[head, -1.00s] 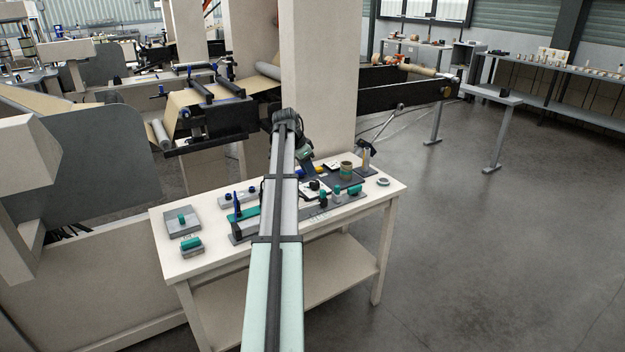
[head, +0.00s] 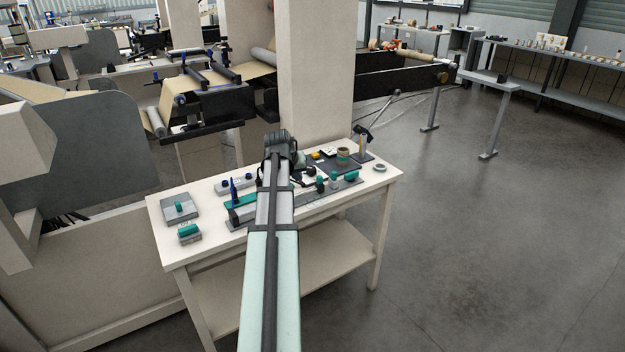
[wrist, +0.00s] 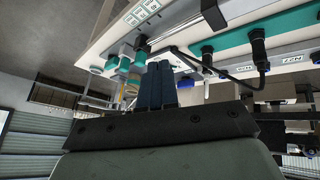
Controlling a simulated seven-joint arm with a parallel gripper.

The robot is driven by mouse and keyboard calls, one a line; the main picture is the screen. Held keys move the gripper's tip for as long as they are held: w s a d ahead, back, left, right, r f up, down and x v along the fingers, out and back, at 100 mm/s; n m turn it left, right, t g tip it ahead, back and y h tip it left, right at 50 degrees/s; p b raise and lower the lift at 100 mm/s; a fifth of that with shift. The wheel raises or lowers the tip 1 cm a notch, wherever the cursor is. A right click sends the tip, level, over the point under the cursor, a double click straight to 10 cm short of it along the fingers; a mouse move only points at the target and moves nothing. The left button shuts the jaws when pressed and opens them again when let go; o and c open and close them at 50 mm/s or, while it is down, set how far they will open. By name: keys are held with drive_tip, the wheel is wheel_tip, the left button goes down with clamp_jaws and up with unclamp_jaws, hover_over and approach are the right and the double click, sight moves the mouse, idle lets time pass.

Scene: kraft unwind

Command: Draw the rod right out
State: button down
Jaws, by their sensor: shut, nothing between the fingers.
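A bright metal bar, which looks like the rod (wrist: 168,36), shows in the wrist view between teal-green blocks (wrist: 126,55) and a dark round part of the fixture. I cannot tell how far it sits inside. In the head view my arm hides the middle of the long grey fixture (head: 309,198); its teal parts (head: 320,184) show to the right of the arm. My gripper (wrist: 158,66) has its dark fingers together in the wrist view, with nothing between them. They appear near the teal blocks, apart from the bar as far as I can see.
The white workbench (head: 180,255) also holds a grey block with a teal knob (head: 179,208), a smaller teal-topped block (head: 189,233), a blue upright tool (head: 233,190), a tape roll (head: 343,154) and a ring (head: 379,168). A column (head: 317,75) stands behind the bench.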

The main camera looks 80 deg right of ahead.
drive_tip(key=n, duration=0.5)
hover_over(313, 189)
drive_tip(key=w+a, duration=0.3)
drive_tip(key=shift+h, duration=0.3)
wheel_tip(313, 189, down, 7)
drive_tip(key=shift+d+f, duration=0.1)
drive_tip(key=shift+f, duration=0.05)
drive_tip(key=shift+s+d, duration=1.35)
drive_tip(key=shift+s, duration=0.05)
drive_tip(key=shift+s+d, duration=1.6)
drive_tip(key=shift+s, duration=0.05)
